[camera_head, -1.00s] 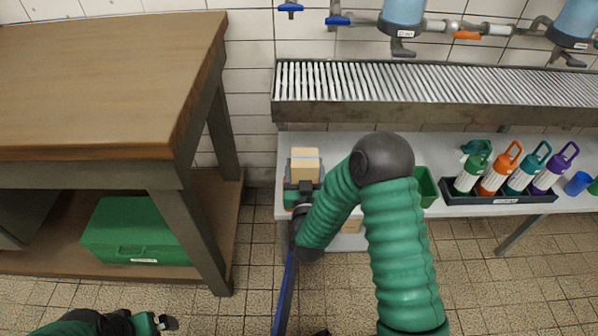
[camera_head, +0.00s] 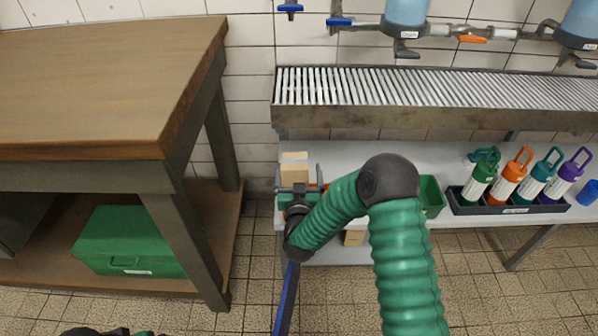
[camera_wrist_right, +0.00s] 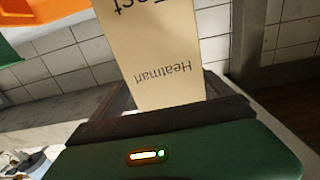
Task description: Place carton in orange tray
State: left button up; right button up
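The tan carton (camera_head: 294,167) is upright at the left end of the white shelf (camera_head: 355,152). In the right wrist view the carton (camera_wrist_right: 165,55) stands between the dark fingers, its printed text upside down. My right gripper (camera_head: 298,190) is shut on the carton from the front. An orange surface, seemingly the orange tray (camera_wrist_right: 40,60), shows at the upper left of the right wrist view; in the head view my right arm mostly hides it. Only a sliver of my left arm shows at the bottom left; its fingertips are out of view.
A green bin (camera_head: 431,195) and a black rack (camera_head: 520,209) of colourful bottles stand along the shelf to the right. A slatted metal rail (camera_head: 420,115) runs above. A wooden table (camera_head: 100,90) with a green box (camera_head: 130,240) underneath is at left. Another small carton (camera_head: 354,238) sits below the shelf.

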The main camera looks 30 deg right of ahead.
jog(key=shift+a+r, duration=0.1)
jog(key=p+v, duration=0.5)
jog(key=v, duration=0.7)
jog(key=a+f+n+g+y, duration=0.2)
jog(key=a+n+g+y, duration=0.25)
jog(key=a+y, duration=0.2)
pick_arm(q)
jog(key=v, duration=0.2)
jog(key=w+v, duration=0.1)
jog(key=v, duration=0.1)
jog(key=shift+s+r, duration=0.1)
jog(key=shift+r, duration=0.4)
pick_arm(e)
jog(key=s+d+r+g+y, duration=0.1)
jog(key=s+g, duration=0.8)
jog(key=s, duration=0.9)
jog(key=shift+d+r+n, duration=0.2)
jog(key=shift+d+n, duration=0.15)
jog(key=shift+d, duration=0.15)
pick_arm(q)
jog(key=shift+c, duration=0.3)
pick_arm(e)
jog(key=shift+w, duration=0.1)
jog(key=shift+c, duration=0.3)
